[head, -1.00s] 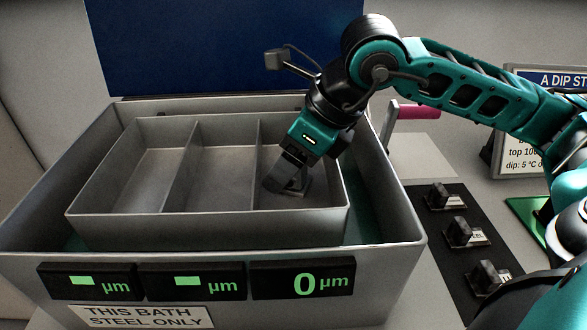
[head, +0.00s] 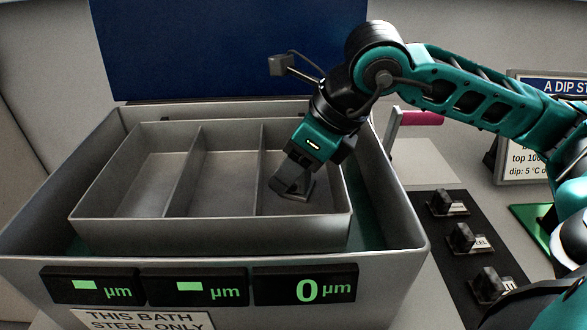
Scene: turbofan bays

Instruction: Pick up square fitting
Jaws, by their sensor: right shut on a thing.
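My right gripper (head: 290,186) reaches down into the right compartment of a grey three-part tray (head: 210,232). It is shut on a small grey piece, the square fitting (head: 307,190), at the compartment's floor level or just above it; I cannot tell which. The fitting is small and partly hidden by the fingers. The left and middle compartments look empty. My left gripper is not in view.
The tray sits inside a larger grey bath (head: 408,215) with three displays on its front, the right one reading 0 µm. A black strip with several dark blocks (head: 462,238) lies to the right. A dark blue panel (head: 230,45) stands behind.

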